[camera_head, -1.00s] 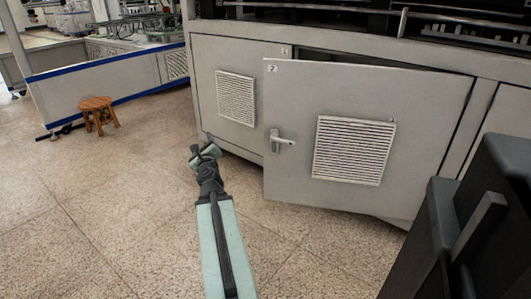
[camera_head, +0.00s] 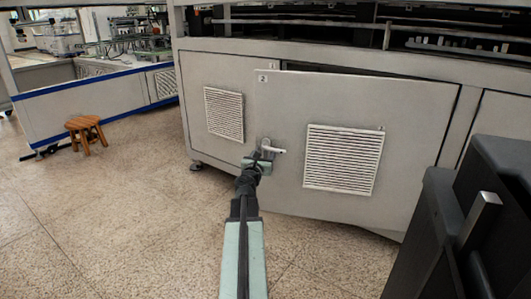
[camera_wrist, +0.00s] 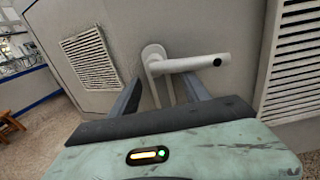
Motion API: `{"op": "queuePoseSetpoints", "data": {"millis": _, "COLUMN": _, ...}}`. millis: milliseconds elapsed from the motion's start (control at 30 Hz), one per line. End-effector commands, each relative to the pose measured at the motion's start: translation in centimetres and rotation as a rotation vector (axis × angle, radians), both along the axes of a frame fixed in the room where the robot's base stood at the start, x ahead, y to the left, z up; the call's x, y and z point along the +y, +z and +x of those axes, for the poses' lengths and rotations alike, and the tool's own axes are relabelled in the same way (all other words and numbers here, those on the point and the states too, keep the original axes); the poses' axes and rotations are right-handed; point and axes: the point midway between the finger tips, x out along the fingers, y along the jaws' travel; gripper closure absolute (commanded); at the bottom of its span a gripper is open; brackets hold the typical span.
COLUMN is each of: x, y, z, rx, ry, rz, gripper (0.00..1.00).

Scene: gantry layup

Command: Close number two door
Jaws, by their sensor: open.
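The number two door (camera_head: 408,125) is a grey panel with a "2" label and a white vent, hinged at its right side. It stands ajar, with a dark gap along its top edge. Its white lever handle (camera_head: 272,149) is at the door's left edge; the handle also shows in the wrist view (camera_wrist: 190,64). My gripper (camera_head: 256,160) is at the handle in the head view. In the wrist view its two fingers (camera_wrist: 155,95) are apart and point at the door just below the lever. I cannot tell whether they touch it.
The neighbouring door (camera_head: 212,75), labelled 1, looks shut, left of door two. A wooden stool (camera_head: 86,133) stands on the floor at the left. The speckled floor (camera_head: 110,215) in front of the cabinet is clear.

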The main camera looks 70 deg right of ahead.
Motion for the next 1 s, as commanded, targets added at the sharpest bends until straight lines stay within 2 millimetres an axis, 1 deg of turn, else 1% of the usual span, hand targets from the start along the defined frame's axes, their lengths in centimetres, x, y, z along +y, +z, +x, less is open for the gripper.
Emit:
{"op": "queuePoseSetpoints", "data": {"millis": 33, "x": -0.99, "y": 0.00, "z": 0.14, "rx": 0.000, "ry": 0.000, "rz": 0.000, "gripper": 0.45}}
{"op": "queuePoseSetpoints", "data": {"millis": 100, "x": -1.43, "y": 0.00, "z": 0.15, "rx": 0.000, "ry": 0.000, "rz": 0.000, "gripper": 0.45}}
{"op": "queuePoseSetpoints", "data": {"millis": 300, "x": -1.38, "y": 0.00, "z": 0.09, "rx": 0.001, "ry": 0.000, "rz": 0.000, "gripper": 0.45}}
{"op": "queuePoseSetpoints", "data": {"millis": 333, "x": -1.38, "y": 0.00, "z": 0.09, "rx": 0.001, "ry": 0.000, "rz": 0.000, "gripper": 0.48}}
{"op": "queuePoseSetpoints", "data": {"millis": 367, "x": -1.38, "y": 0.00, "z": 0.08, "rx": 0.001, "ry": 0.000, "rz": 0.000, "gripper": 0.57}}
{"op": "queuePoseSetpoints", "data": {"millis": 400, "x": -1.37, "y": 0.00, "z": 0.08, "rx": 0.001, "ry": 0.000, "rz": 0.000, "gripper": 0.68}}
{"op": "queuePoseSetpoints", "data": {"millis": 467, "x": -1.37, "y": 0.00, "z": 0.08, "rx": 0.001, "ry": 0.000, "rz": 0.000, "gripper": 0.84}}
{"op": "queuePoseSetpoints", "data": {"millis": 500, "x": -1.37, "y": 0.00, "z": 0.08, "rx": 0.001, "ry": 0.000, "rz": 0.000, "gripper": 0.96}}
{"op": "queuePoseSetpoints", "data": {"millis": 533, "x": -1.37, "y": 0.00, "z": 0.08, "rx": 0.001, "ry": 0.000, "rz": 0.000, "gripper": 1.00}}
{"op": "queuePoseSetpoints", "data": {"millis": 1000, "x": -1.37, "y": 0.00, "z": 0.03, "rx": 0.001, "ry": -0.001, "rz": 0.000, "gripper": 1.00}}
